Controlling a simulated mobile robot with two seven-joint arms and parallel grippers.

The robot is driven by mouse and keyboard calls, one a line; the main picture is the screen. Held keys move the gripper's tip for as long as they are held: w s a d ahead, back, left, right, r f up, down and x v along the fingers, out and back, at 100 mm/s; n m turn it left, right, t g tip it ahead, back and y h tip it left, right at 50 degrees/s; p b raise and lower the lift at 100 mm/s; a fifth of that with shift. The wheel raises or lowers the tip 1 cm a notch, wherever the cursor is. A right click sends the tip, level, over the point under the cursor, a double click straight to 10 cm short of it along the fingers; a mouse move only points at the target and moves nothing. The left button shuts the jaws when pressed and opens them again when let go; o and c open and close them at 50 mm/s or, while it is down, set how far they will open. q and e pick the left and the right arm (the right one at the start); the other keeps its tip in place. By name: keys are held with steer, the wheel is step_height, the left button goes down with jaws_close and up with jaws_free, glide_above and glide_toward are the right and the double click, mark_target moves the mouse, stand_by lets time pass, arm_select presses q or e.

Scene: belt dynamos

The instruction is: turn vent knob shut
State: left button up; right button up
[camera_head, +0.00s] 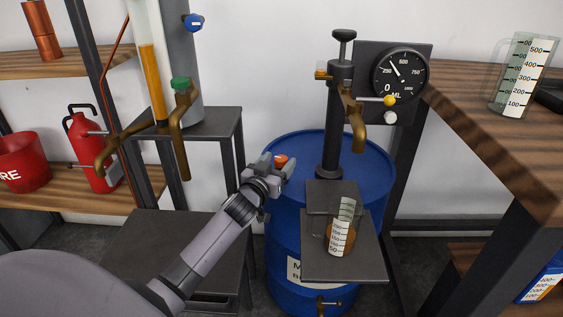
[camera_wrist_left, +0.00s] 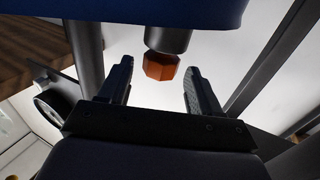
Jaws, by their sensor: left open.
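The vent knob, a small orange-red faceted knob, shows at the blue drum's upper left in the head view (camera_head: 281,160). In the left wrist view, the knob (camera_wrist_left: 161,66) sits on the end of a dark round stem. My left gripper (camera_head: 275,170) is at the knob, with its fingers partly covering it in the head view. In the left wrist view, the open fingers (camera_wrist_left: 160,82) stand on either side of the knob with a gap to each. I cannot tell how deep the knob is between them. My right gripper is not in view.
The blue drum (camera_head: 285,225) carries a black pump column with a brass spout (camera_head: 355,125) and a round ML gauge (camera_head: 399,73). A measuring jug (camera_head: 341,232) with amber liquid stands on a dark shelf in front. A dark stand (camera_head: 215,123) is left; a wooden bench (camera_head: 510,130) is right.

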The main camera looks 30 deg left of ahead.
arm_select(q)
steer(key=shift+w+a, duration=0.2)
steer(key=shift+w, duration=1)
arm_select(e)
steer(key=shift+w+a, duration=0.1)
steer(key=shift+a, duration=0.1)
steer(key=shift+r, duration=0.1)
